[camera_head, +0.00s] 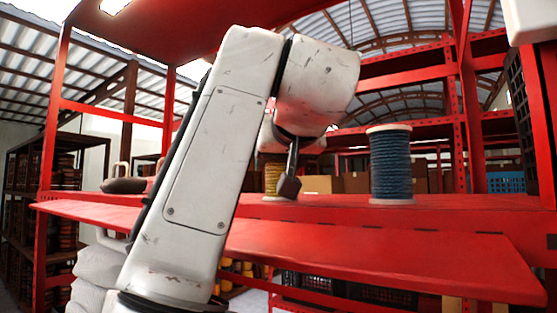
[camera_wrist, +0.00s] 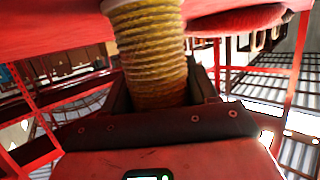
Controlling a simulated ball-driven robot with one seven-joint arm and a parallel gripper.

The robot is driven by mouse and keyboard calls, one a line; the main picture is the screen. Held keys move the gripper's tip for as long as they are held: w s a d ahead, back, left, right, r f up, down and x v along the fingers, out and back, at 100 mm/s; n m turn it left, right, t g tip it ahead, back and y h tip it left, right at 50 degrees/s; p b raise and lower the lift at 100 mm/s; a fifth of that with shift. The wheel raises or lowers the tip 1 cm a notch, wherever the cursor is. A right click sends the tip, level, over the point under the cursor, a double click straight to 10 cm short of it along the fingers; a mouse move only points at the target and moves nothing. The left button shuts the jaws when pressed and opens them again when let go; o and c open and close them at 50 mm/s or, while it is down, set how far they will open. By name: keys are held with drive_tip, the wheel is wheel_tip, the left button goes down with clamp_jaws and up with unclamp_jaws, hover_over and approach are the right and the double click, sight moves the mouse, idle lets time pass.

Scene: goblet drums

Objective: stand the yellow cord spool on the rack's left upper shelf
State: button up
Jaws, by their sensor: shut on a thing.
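The yellow cord spool (camera_head: 272,178) is upright at the red shelf (camera_head: 330,212) in the head view, partly hidden behind my arm and gripper. Its pale lower flange seems to be at the shelf's surface; I cannot tell whether it rests there. My gripper (camera_head: 287,180) shows as a dark finger in front of the spool. In the wrist view the yellow spool (camera_wrist: 152,50) stands between the two dark fingers of my gripper (camera_wrist: 158,92), which is shut on it. The spool's pale flange (camera_wrist: 122,5) is cut by the top edge, beside the red surface.
A blue cord spool (camera_head: 390,165) stands on the same shelf to the right. A dark, low rounded object (camera_head: 124,185) sits at its left. Red rack posts (camera_head: 467,100) and a black crate (camera_head: 522,125) bound the right side. Boxes (camera_head: 356,182) show behind.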

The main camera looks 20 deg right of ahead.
drive_tip(key=shift+f, duration=0.1)
drive_tip(key=o, duration=1.2)
drive_tip(key=shift+r, duration=0.2)
drive_tip(key=shift+s+a, duration=0.1)
drive_tip(key=shift+s, duration=0.2)
drive_tip(key=b+v, duration=0.4)
drive_tip(key=v, duration=0.7)
drive_tip(key=shift+s+r+b, duration=0.1)
drive_tip(key=shift+s+b, duration=0.1)
drive_tip(key=shift+b, duration=0.1)
